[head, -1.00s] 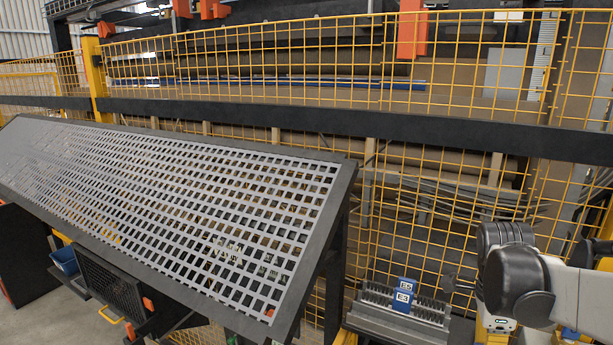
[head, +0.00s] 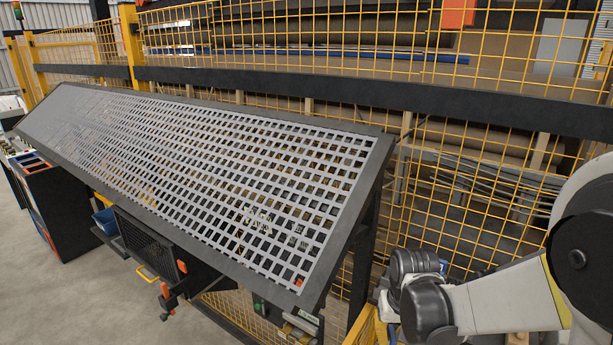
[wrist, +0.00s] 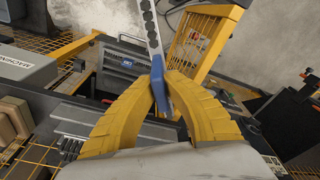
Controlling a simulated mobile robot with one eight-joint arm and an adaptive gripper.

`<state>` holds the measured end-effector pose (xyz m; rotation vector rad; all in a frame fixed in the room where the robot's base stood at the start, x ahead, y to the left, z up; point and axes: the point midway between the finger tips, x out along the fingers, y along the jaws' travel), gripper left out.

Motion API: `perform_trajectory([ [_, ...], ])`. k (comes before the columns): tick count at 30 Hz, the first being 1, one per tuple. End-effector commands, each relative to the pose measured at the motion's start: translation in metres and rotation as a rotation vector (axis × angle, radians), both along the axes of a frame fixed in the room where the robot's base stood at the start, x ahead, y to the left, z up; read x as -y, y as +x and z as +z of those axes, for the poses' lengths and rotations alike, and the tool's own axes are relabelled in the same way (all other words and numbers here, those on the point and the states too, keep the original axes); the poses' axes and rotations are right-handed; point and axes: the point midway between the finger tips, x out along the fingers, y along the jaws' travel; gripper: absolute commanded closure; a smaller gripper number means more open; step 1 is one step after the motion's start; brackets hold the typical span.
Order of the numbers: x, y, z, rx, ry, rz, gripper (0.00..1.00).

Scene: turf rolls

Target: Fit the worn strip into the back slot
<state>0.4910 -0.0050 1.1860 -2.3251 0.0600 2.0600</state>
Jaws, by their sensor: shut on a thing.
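My gripper (wrist: 161,88) has yellow ribbed fingers, shut on a blue tab (wrist: 163,97) in the wrist view. A narrow grey strip with a row of dark spots (wrist: 151,32) runs up from the tab to the top edge; it looks like the worn strip, held by its blue end. Behind and left of the fingers is a grey slotted rack (wrist: 111,70) with a small blue label (wrist: 127,64). The strip is apart from the rack's visible part. I cannot tell which slot is the back one. In the head view my arm hides the gripper and strip.
A sloping grid-topped table (head: 345,190) fills the middle of the head view. A yellow mesh fence (head: 480,165) with a dark rail stands behind it. In the wrist view a grey machine box (wrist: 22,62) is at left and a yellow frame (wrist: 200,45) at right.

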Motion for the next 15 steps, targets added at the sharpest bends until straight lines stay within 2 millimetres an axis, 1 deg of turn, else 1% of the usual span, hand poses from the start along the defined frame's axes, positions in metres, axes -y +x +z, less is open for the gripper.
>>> perform_trajectory([
  [1,-0.006,0.003,-0.004,0.000,0.000,0.057,1.00],
  [2,-0.006,0.003,-0.010,0.000,-0.001,0.064,1.00],
  [3,-0.005,0.003,-0.018,0.000,0.000,0.058,1.00],
  [8,-0.005,0.002,-0.042,0.000,-0.001,0.055,1.00],
  [11,-0.005,0.002,-0.062,0.000,-0.001,0.054,1.00],
  [15,-0.005,0.002,-0.097,0.000,0.000,0.053,1.00],
])
